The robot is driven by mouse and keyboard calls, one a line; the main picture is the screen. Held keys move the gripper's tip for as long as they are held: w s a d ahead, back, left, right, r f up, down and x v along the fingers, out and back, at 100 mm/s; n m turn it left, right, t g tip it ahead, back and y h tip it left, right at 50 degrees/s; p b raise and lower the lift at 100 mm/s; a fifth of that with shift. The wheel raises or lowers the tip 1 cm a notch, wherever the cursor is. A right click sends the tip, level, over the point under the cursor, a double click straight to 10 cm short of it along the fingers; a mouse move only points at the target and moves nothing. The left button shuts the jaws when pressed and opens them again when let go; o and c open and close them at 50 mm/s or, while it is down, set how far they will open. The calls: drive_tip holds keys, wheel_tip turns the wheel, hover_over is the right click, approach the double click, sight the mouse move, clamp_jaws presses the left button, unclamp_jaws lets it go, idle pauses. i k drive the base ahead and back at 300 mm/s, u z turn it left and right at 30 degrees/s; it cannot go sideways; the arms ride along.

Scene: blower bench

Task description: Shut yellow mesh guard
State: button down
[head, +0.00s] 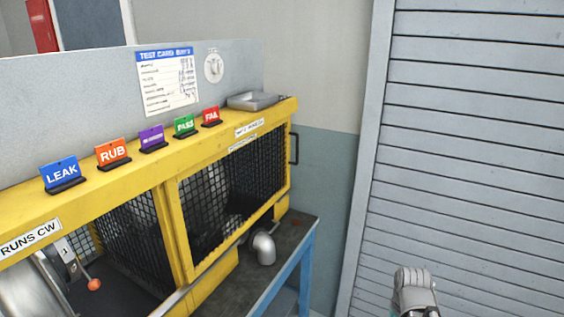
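The yellow mesh guard (176,232) is a yellow frame with dark mesh, along the front of the bench at left. Dark mesh fills its right section (232,185). A black handle (294,148) stands out at the far right end. The left section shows mesh and the machine inside; I cannot tell whether mesh covers its front. My grey gripper (415,288) is at the bottom edge, right of the bench and well apart from the guard. Its fingers are not clear enough to tell open from shut.
Coloured signs, including LEAK (62,174) and RUB (113,153), and a metal tray (253,101) stand on the yellow top. A metal elbow pipe (263,247) sits on the blue-legged table (292,240). A grey slatted shutter (470,150) is at right. An orange-knobbed lever (94,284) shows inside.

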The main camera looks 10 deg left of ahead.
sight(192, 274)
drive_tip(key=u, duration=0.3)
drive_tip(key=i, duration=0.85)
drive_tip(key=u, duration=0.4)
